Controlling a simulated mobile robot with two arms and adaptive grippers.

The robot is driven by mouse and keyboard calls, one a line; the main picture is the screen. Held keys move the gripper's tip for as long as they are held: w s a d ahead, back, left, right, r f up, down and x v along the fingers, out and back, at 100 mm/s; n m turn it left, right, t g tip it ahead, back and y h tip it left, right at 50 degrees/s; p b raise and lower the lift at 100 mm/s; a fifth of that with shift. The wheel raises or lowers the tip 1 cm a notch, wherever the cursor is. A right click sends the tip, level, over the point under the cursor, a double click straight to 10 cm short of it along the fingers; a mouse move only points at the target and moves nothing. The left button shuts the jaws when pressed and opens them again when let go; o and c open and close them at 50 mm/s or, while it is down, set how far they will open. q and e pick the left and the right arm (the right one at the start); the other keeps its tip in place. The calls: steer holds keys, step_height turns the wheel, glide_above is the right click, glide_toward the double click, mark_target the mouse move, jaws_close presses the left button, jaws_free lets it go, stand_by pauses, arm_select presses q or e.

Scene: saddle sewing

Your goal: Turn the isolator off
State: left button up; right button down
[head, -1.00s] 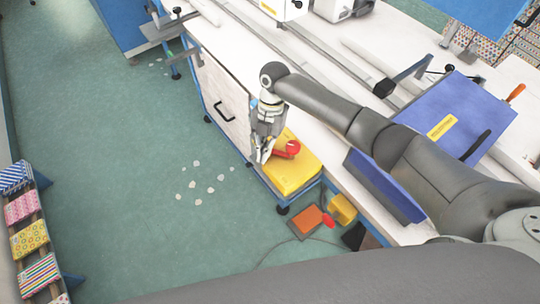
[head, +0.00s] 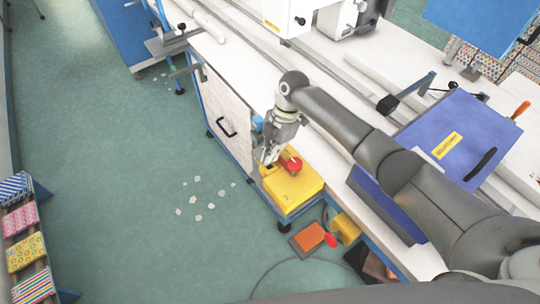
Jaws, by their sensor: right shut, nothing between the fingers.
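The isolator is a yellow box (head: 298,190) at the near end of the white workbench, with a red rotary handle (head: 291,163) on its top. My right gripper (head: 267,160) is shut and empty. It points down beside the red handle, on its left, and overlaps part of it in the view. I cannot tell whether the fingers touch the handle. The handle's far part is hidden behind the gripper. My left gripper does not show.
A wooden drawer cabinet (head: 222,115) stands under the bench. A purple-blue panel (head: 455,135) lies to the right. An orange pedal (head: 307,237) and cable are on the floor. Paper scraps (head: 197,218) lie on the open green floor. Fabric rolls (head: 25,250) stand at the left.

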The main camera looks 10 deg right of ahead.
stand_by(0.5)
steer(key=shift+s+a, duration=0.2)
steer(key=shift+a, duration=0.15)
steer(key=a+p, duration=0.1)
steer(key=s+a, duration=0.1)
steer(key=shift+s+a+r+p, duration=0.2)
steer(key=shift+a+p, duration=0.1)
steer(key=shift+p, duration=0.1)
steer(key=b+v, duration=0.3)
steer(key=v, duration=0.6)
steer(key=shift+r, duration=0.3)
